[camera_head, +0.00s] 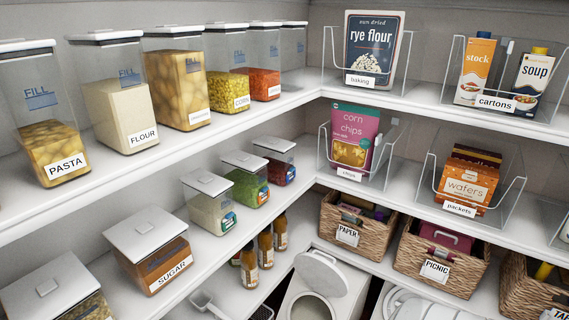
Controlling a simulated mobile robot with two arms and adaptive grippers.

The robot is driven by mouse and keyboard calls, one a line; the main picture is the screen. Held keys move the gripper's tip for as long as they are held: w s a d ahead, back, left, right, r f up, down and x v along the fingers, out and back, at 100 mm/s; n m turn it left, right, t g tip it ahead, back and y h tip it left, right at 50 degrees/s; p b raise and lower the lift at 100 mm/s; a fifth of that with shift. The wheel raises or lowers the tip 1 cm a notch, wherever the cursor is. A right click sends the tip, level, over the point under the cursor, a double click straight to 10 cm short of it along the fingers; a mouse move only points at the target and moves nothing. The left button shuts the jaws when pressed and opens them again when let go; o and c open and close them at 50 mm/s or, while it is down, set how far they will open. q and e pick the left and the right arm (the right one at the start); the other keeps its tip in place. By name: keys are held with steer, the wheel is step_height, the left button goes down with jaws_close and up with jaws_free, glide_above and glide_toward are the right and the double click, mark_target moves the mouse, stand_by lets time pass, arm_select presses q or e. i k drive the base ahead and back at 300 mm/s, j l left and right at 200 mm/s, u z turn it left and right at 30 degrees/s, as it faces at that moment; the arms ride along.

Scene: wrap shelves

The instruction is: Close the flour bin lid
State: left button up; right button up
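A white bin (291,296) stands low at the bottom centre, below the shelves, with its front cut off by the picture's edge. Its round white lid (318,272) is raised and tilted up at the back, so the bin is open. Its mouth (311,306) shows a pale interior, and no label is visible on it. A clear container labelled FLOUR (128,113) stands on the upper left shelf with its white lid (104,37) seated on top. Neither of my grippers is in view.
A second white lidded bin (425,304) stands to the right of the open one. Wicker baskets (440,265) sit close above on the right shelf. Bottles (265,249) stand on the left shelf near the open bin. A white scoop (212,306) lies lower left.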

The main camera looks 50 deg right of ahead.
mark_target(325, 279)
steer(key=z, duration=1.75)
